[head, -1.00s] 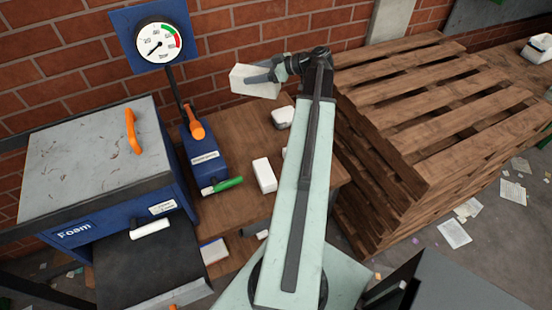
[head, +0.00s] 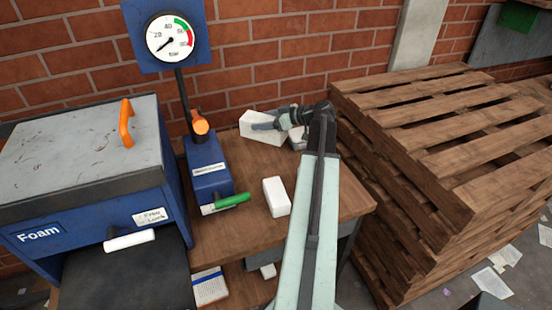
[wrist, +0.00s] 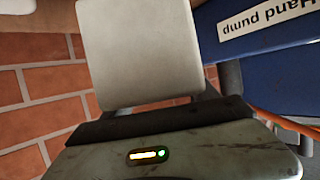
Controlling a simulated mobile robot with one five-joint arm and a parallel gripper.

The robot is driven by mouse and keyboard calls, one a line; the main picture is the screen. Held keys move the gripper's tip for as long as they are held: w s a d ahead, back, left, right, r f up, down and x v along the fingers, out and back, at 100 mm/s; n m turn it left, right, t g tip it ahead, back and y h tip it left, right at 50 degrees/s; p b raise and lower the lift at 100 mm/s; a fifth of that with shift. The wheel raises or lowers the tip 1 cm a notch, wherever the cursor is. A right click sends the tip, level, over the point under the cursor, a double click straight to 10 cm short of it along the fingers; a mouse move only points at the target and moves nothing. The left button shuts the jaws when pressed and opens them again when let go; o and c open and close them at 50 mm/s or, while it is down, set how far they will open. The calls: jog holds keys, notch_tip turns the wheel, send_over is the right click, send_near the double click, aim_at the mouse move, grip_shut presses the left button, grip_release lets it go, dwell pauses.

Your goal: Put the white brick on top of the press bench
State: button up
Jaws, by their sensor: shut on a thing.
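My gripper (head: 268,126) is shut on a pale white brick (head: 258,127), held tilted near the back of the wooden press bench (head: 245,235), in front of the brick wall. The brick also fills the upper middle of the wrist view (wrist: 140,52). I cannot tell whether it touches the bench top. The fingers are partly hidden by the brick and my wrist.
A blue hand pump (head: 208,172) with a green-gripped lever stands on the bench, left of the brick. A white block (head: 276,197) lies on the bench front. A blue foam machine (head: 88,205) is at left, a pallet stack (head: 425,160) at right.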

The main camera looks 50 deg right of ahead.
aim_at(285, 136)
notch_tip(285, 136, down, 9)
jog(key=b, duration=0.7)
jog(key=shift+r, duration=0.4)
jog(key=shift+f, duration=0.1)
jog(key=o, duration=1.8)
jog(key=shift+c, duration=0.2)
jog(key=p+v, duration=0.5)
jog(key=v, duration=0.6)
jog(key=shift+s+r, duration=0.2)
jog(key=shift+r, duration=0.1)
jog(key=shift+s+d, duration=0.15)
jog(key=shift+s, duration=0.1)
